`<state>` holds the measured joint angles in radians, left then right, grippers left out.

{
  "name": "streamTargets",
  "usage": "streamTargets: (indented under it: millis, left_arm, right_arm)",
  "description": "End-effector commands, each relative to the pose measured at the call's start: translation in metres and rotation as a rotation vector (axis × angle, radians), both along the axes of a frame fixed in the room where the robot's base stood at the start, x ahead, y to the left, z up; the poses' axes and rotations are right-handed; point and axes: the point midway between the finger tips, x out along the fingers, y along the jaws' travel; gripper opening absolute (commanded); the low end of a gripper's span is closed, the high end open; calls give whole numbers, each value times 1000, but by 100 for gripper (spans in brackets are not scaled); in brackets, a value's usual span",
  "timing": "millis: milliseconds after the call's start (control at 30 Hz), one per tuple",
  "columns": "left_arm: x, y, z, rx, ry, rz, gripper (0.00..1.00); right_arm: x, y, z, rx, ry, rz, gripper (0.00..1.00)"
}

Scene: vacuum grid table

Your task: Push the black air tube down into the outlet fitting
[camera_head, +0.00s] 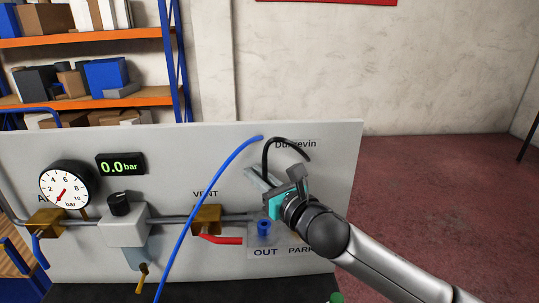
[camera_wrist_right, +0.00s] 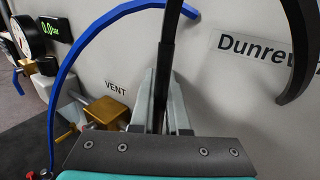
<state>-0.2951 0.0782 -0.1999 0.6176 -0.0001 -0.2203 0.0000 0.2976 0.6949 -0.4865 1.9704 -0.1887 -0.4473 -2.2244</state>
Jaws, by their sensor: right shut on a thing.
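The black air tube (camera_head: 266,158) arches up and over to the right in front of the panel. In the right wrist view the tube (camera_wrist_right: 167,50) runs up between the two fingers. My right gripper (camera_head: 259,180) is shut on it; its fingers also show in the wrist view (camera_wrist_right: 160,95). The blue outlet fitting (camera_head: 264,228) sits above the OUT label, below the gripper in the head view. The tube's lower end is hidden by the gripper, so I cannot tell its relation to the fitting. My left gripper is not in view.
A blue tube (camera_head: 197,187) arches across the panel (camera_head: 330,160), left of my gripper. A brass VENT block (camera_head: 206,219), a red lever (camera_head: 222,240), a regulator (camera_head: 123,226) and a gauge (camera_head: 67,188) are on the left. The display (camera_head: 120,164) reads 0.0 bar.

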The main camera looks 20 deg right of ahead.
Motion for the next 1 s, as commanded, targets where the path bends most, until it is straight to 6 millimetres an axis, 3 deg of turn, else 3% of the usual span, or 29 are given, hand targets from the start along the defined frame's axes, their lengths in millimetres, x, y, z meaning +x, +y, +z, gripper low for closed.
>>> streamTargets:
  millis: [167,633,1000]
  left_arm:
    - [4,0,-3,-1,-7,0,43]
    - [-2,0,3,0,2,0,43]
    - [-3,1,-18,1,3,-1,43]
  right_arm:
    - [-2,5,-12,2,1,22,0]
    - [-2,5,-10,0,0,22,0]
    - [-2,5,-39,1,1,22,0]
